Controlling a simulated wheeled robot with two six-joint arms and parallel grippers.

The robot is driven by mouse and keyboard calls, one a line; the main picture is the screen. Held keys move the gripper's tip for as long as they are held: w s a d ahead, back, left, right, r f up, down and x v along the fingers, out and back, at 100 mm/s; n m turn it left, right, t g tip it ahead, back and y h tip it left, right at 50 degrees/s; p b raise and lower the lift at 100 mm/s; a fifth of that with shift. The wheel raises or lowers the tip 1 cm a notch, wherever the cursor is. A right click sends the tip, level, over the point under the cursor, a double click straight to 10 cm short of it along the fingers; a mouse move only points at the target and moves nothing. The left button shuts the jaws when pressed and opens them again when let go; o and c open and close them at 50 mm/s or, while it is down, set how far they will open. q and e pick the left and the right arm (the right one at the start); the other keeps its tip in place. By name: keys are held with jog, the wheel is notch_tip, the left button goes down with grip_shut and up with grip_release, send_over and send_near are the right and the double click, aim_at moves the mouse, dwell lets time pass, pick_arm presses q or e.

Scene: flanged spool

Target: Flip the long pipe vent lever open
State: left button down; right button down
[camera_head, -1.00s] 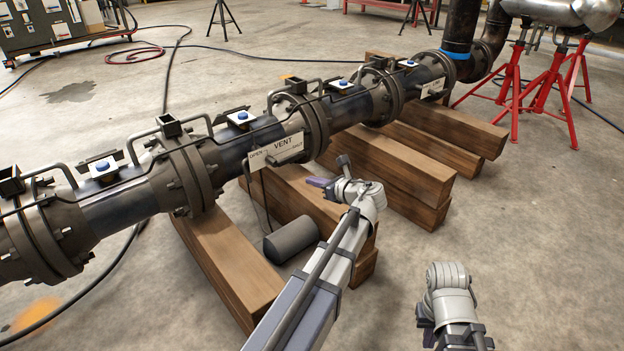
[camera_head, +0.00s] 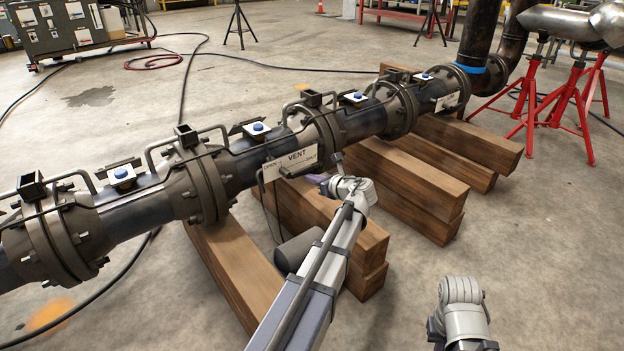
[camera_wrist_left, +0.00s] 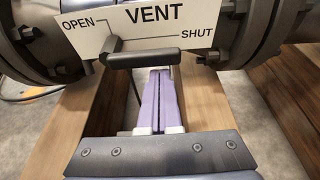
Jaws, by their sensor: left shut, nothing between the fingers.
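The vent sign (camera_head: 291,160) hangs on the near side of the dark flanged pipe (camera_head: 262,137). The wrist view shows it close, a white plate (camera_wrist_left: 150,25) marked OPEN at left and SHUT at right. A dark bar-shaped lever (camera_wrist_left: 143,58) lies roughly level across the plate's lower edge, between the two words. My left gripper (camera_head: 316,179) is shut and empty, with purple fingers. In the wrist view its fingertips (camera_wrist_left: 160,72) are just below the lever; contact is unclear. My right arm shows at lower right, its jaws out of sight.
Wooden beams (camera_head: 405,185) support the pipe and lie close below and beside my left gripper. Pipe flanges (camera_wrist_left: 235,30) stand to either side of the sign. Red stands (camera_head: 565,105) are at back right.

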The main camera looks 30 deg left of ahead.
aim_at(310, 167)
pick_arm(q)
jog(key=shift+r+n+t+p, duration=0.3)
jog(key=shift+r+n+p, duration=0.1)
jog(key=shift+n, duration=0.1)
dwell(0.5)
jog(key=shift+r+n+t+h+p, duration=0.4)
jog(key=shift+r+n+t+p, duration=0.2)
jog(key=shift+r+n, duration=0.35)
jog(key=r+n, duration=0.1)
jog(key=n+t, duration=0.1)
jog(key=n, duration=0.1)
jog(key=shift+s+a+r+p, duration=0.1)
jog(key=shift+s+r+p, duration=0.15)
jog(key=shift+r+p, duration=0.1)
jog(key=shift+n+t, duration=0.35)
jog(key=shift+t, duration=0.15)
jog(key=s+r+p, duration=0.1)
jog(key=s+a+r+p, duration=0.1)
jog(key=s+r, duration=0.1)
jog(key=shift+s+a+r+p, duration=0.15)
jog(key=shift+s+a+p, duration=0.15)
jog(key=shift+p, duration=0.1)
jog(key=shift+s+a, duration=0.1)
jog(key=shift+s, duration=0.1)
